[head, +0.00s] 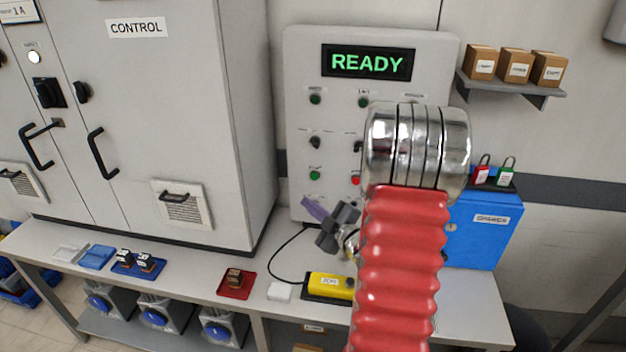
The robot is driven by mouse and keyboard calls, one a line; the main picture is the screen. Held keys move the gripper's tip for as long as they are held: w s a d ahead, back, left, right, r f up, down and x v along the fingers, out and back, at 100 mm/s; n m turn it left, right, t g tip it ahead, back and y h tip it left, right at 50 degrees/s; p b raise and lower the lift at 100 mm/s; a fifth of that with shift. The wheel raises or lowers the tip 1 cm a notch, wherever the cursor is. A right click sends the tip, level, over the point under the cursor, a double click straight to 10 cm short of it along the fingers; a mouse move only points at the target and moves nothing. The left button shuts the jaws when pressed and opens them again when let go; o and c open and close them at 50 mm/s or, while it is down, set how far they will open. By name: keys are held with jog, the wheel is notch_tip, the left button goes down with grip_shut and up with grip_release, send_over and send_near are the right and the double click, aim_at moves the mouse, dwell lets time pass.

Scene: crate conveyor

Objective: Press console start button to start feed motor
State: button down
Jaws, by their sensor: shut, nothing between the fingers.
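The grey console (300,110) stands against the wall, with a green "READY" display (371,63) at its top. A green button (315,175) sits low on the left of its face, under a small label that is too small to read surely. A red button (355,180) is to its right, partly hidden by my arm. My gripper (310,205) is shut and empty. Its purple fingers point up and left, a little below the green button in the picture, and appear apart from it. My red arm and metal joint hide the right part of the console.
A yellow pendant box (328,286) with a black cable lies on the bench (200,262) below the console. A red tray (236,284) and blue trays lie to the left. A blue box (485,228) stands at right, under a shelf (510,88) with cartons. The control cabinet (160,90) stands left.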

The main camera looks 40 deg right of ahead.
jog(key=w+d, duration=0.5)
jog(key=d, duration=0.2)
jog(key=shift+w, duration=0.2)
dwell(0.4)
jog(key=shift+w+d, duration=0.55)
jog(key=shift+d, duration=0.15)
dwell(2.9)
jog(key=shift+s+a, duration=0.1)
jog(key=shift+a, duration=0.05)
jog(key=shift+s+a, duration=0.4)
jog(key=shift+a, duration=0.15)
jog(key=shift+s+a, duration=0.1)
dwell(0.4)
jog(key=s+a, duration=0.1)
jog(key=a, duration=0.1)
jog(key=s+a, duration=0.1)
jog(key=s, duration=0.1)
jog(key=shift+a, duration=0.4)
jog(key=shift+w, duration=0.1)
dwell(0.8)
